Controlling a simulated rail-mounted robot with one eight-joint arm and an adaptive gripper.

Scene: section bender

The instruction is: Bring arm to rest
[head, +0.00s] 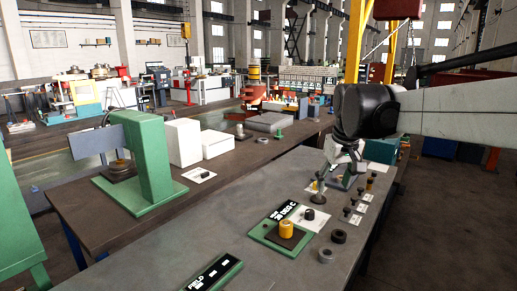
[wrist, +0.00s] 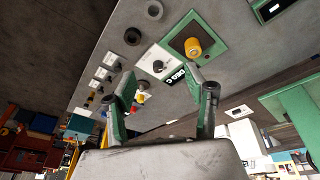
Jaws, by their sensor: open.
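My gripper (head: 342,182) hangs from my arm above the grey bench (head: 170,240), right of centre in the head view. In the wrist view my gripper (wrist: 163,85) is open, its two green-grey fingers apart with nothing between them. Beyond the fingers lies a green-framed plate (wrist: 200,50) with a yellow cylinder (wrist: 193,47) on it. The same plate (head: 262,236) and yellow cylinder (head: 286,228) show in the head view, left of and nearer than my gripper. I cannot tell how high the fingertips are above the bench.
Black knobs on white cards (head: 357,207) stand around my gripper. A green C-shaped press (head: 150,160) and white boxes (head: 182,142) stand on the brown table at left. The near bench surface is mostly clear.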

